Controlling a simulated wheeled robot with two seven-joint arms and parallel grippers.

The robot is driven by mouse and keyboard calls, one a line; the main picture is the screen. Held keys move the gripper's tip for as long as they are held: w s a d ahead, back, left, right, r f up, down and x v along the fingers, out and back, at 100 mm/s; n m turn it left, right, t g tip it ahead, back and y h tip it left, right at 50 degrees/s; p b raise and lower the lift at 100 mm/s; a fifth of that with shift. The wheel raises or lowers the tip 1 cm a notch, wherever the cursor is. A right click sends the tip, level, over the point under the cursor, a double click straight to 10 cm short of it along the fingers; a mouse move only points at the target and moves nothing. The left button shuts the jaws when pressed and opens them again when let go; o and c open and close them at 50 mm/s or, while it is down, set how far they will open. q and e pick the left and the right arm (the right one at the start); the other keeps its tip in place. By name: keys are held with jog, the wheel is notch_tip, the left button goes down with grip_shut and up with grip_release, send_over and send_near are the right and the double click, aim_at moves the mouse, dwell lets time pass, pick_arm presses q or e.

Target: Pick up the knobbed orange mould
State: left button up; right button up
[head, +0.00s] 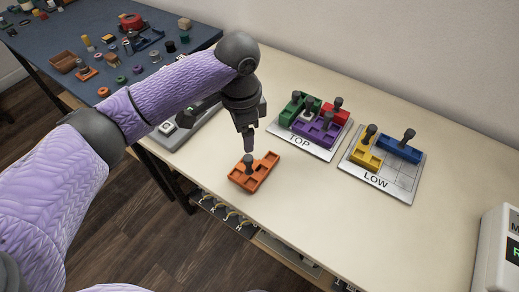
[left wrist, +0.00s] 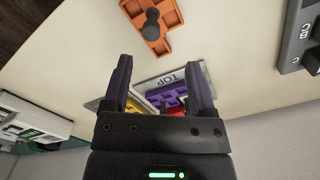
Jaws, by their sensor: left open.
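The orange mould (head: 262,177) lies on the pale table near its front edge, with a dark upright knob (head: 248,162) on it. In the left wrist view the orange mould (left wrist: 166,14) and its knob show at the top, beyond the fingertips. My left gripper (head: 249,146) points down just above the knob in the head view. In the left wrist view my left gripper (left wrist: 158,66) has its two fingers apart, with nothing held between them. The knob is not between the fingers. My right gripper is not in view.
The TOP board (head: 299,141) holds green, red and purple knobbed pieces behind the mould. The LOW board (head: 386,184) to the right holds yellow and blue ones. A grey device (head: 188,128) is partly hidden by my left arm. Bare table lies right of the mould.

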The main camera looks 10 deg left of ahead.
aim_at(248, 157)
pick_arm(q)
jog(key=f+b, duration=0.1)
jog(key=f, duration=0.2)
jog(key=f+b, duration=0.2)
jog(key=f, duration=0.1)
jog(key=f+b, duration=0.2)
jog(key=f, duration=0.1)
jog(key=shift+s+d+f, duration=0.3)
jog(key=shift+s+d, duration=0.1)
jog(key=shift+f+b, duration=0.3)
jog(key=shift+b, duration=0.05)
jog(key=shift+r, duration=0.25)
jog(key=shift+c, duration=1.3)
jog(key=c, duration=0.7)
grip_shut()
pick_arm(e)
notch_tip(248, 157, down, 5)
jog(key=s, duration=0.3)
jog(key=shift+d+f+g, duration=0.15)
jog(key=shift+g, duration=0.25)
